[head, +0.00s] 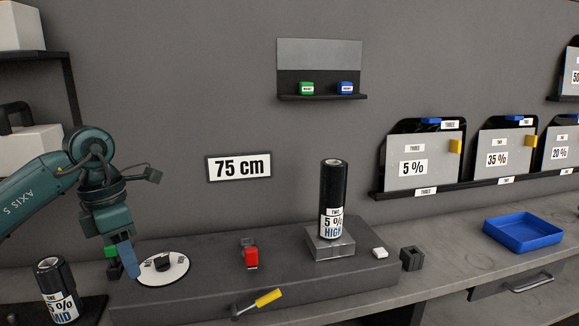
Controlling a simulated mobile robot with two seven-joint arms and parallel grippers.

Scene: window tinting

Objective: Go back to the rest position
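My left gripper (124,262), at the end of the teal arm coming in from the left, points down at the left end of the dark raised platform. It is beside a white round disc (177,268) with a dark knob. Its blue-grey fingers overlap in this view, so I cannot tell whether they are apart. A small green piece shows just behind them; I cannot tell what it belongs to. My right gripper is not in view.
A black roll labelled "5 % HIGH" (332,190) stands upright on a metal block. Another roll (55,290) stands at left. A blue tray (523,232) is at right.

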